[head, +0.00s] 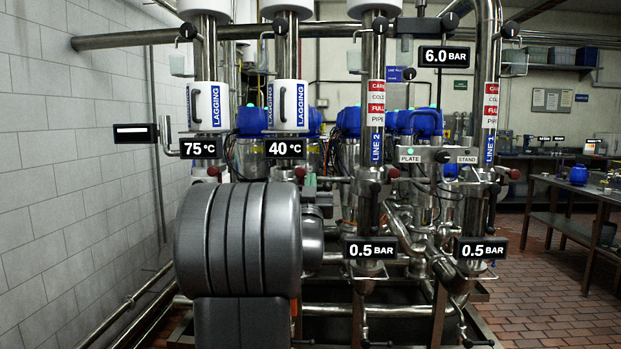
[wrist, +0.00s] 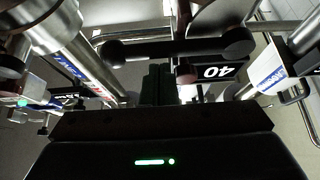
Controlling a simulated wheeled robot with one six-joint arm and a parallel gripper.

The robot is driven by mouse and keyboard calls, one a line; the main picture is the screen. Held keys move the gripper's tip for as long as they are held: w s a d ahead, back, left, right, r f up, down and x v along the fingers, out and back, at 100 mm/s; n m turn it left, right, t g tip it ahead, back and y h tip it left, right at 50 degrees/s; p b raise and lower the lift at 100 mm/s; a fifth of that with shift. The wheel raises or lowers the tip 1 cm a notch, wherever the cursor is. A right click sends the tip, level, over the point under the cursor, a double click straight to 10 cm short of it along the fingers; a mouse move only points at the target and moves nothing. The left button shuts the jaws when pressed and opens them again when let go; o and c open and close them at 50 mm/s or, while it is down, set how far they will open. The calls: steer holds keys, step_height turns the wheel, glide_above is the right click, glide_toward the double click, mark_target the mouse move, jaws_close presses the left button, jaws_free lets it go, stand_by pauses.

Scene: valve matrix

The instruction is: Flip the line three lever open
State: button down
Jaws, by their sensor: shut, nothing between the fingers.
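A lever with a red knob (head: 300,172) sits on the pipe below the 40 °C sign (head: 284,149). No line number shows on this pipe, so I cannot confirm it is line three. In the wrist view a dull red knob (wrist: 185,74) is close beside the fingertips; contact cannot be told. My gripper (wrist: 158,82) is shut and empty, its dark fingers pointing toward the 40 sign and a dark bar with rounded ends (wrist: 175,50).
The LINE 2 pipe (head: 376,135) stands to the right, with a 0.5 BAR sign (head: 370,249). The 75 °C pipe (head: 207,105) stands left. Another 0.5 BAR sign (head: 482,249) hangs on the far right pipe. Tiled floor (head: 560,290) is free at right.

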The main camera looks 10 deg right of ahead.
steer(key=shift+f, duration=0.35)
steer(key=shift+f+m, duration=0.2)
steer(key=shift+m, duration=0.1)
steer(key=shift+f+m+g+h+b, duration=0.25)
steer(key=shift+m+g+h+b, duration=0.05)
steer(key=shift+m+h+b, duration=0.45)
steer(key=w+a+f+m+g+h+p, duration=0.1)
steer(key=m+g, duration=0.4)
steer(key=m, duration=0.5)
steer(key=w+a+f+m+g+h+p, duration=0.1)
steer(key=a+f+m+g+h+p, duration=0.2)
steer(key=m, duration=0.8)
steer(key=shift+a+f+g+h+p, duration=0.5)
steer(key=shift+a+f+g, duration=0.55)
steer(key=shift+f, duration=0.7)
steer(key=shift+a, duration=0.2)
steer(key=shift+d+t, duration=0.1)
steer(key=shift+t, duration=0.15)
